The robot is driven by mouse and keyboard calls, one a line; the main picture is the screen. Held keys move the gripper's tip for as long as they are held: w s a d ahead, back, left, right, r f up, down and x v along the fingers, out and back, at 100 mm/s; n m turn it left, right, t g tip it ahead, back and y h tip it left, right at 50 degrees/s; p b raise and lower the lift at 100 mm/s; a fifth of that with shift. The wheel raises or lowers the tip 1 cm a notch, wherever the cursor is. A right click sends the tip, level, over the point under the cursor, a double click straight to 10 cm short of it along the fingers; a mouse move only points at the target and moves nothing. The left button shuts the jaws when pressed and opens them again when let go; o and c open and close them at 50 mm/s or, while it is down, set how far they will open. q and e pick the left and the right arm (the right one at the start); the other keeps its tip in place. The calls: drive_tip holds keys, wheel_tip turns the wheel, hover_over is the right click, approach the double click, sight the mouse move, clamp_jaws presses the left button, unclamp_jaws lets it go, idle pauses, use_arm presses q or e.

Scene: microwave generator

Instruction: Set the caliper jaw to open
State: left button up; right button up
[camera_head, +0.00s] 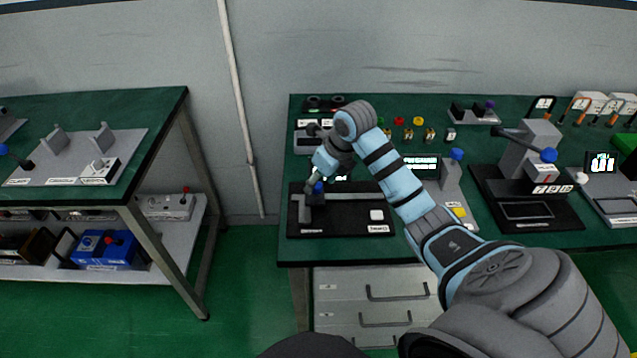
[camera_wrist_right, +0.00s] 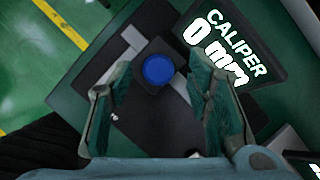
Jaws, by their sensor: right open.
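The caliper (camera_head: 350,196) lies on a black base at the left front of the green bench, with a grey beam and a dark slider carrying a blue knob (camera_head: 318,187). In the right wrist view the blue knob (camera_wrist_right: 158,70) sits between and slightly beyond my fingers. A display beside it (camera_wrist_right: 228,45) reads "CALIPER 0 mm". My right gripper (camera_head: 314,182) is at the slider; in the right wrist view it (camera_wrist_right: 160,100) is open, its two green-padded fingers apart on either side of the knob, with no contact visible. My left gripper is not in view.
A press-like device (camera_head: 530,165) with a blue-knobbed lever stands right of my right arm. Drawers (camera_head: 375,300) are under the bench. Another table (camera_head: 90,140) stands left, across a floor gap.

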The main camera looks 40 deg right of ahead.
drive_tip(key=shift+w+f, duration=0.2)
drive_tip(key=shift+f, duration=0.35)
drive_tip(key=shift+a, duration=0.1)
clamp_jaws()
drive_tip(key=s+d, duration=0.2)
drive_tip(key=d, duration=0.1)
drive_tip(key=s+d, duration=0.1)
drive_tip(key=d, duration=0.1)
drive_tip(key=shift+s+d+b, duration=0.1)
drive_tip(key=shift+s+b, duration=0.25)
drive_tip(key=shift+s, duration=0.05)
drive_tip(key=shift+r, duration=0.1)
